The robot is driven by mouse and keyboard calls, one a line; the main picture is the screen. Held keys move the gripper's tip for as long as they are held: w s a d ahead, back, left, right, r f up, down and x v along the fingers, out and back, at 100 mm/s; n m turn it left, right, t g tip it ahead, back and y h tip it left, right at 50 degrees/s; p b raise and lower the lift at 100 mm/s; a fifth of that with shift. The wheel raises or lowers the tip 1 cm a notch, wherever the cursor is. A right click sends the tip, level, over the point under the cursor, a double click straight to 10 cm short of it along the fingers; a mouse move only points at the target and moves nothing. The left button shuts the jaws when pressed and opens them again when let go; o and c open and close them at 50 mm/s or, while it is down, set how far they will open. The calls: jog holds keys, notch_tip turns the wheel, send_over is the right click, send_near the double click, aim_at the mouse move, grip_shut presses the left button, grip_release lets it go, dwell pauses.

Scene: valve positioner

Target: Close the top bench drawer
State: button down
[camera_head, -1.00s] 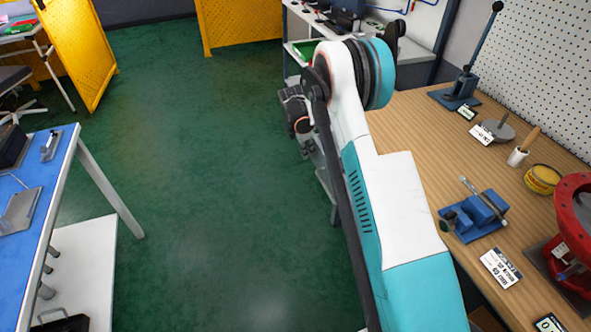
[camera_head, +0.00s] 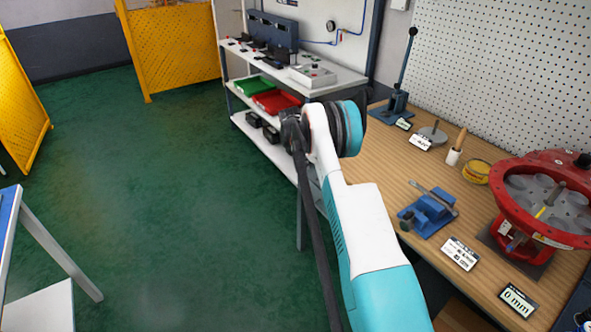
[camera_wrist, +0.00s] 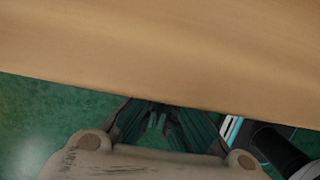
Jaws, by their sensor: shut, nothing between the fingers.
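The wooden bench (camera_head: 395,150) runs along the right of the head view. A brown wooden patch (camera_head: 462,314) shows below its front edge at the bottom; I cannot tell whether it is part of the drawer. In the wrist view a plain light-wood surface (camera_wrist: 170,50) fills the upper part, its lower edge close to my gripper; I cannot tell whether it is the bench or a drawer. My gripper (camera_wrist: 158,122) is shut and empty at that edge, with contact unclear. In the head view my arm hides the bench front and the drawer's opening.
The red valve actuator (camera_head: 548,230), a blue vise (camera_head: 428,213) and small labels stand on the bench. A white shelf unit (camera_head: 262,140) with green and red bins stands beyond. A blue-topped table (camera_head: 8,215) is at left. The green floor (camera_head: 165,190) between is clear.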

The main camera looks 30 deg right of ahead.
jog(key=shift+d, duration=0.1)
dwell(0.3)
jog(key=a+r+p, duration=0.3)
jog(key=a+r, duration=0.3)
jog(key=r, duration=0.3)
jog(key=shift+a+r, duration=0.35)
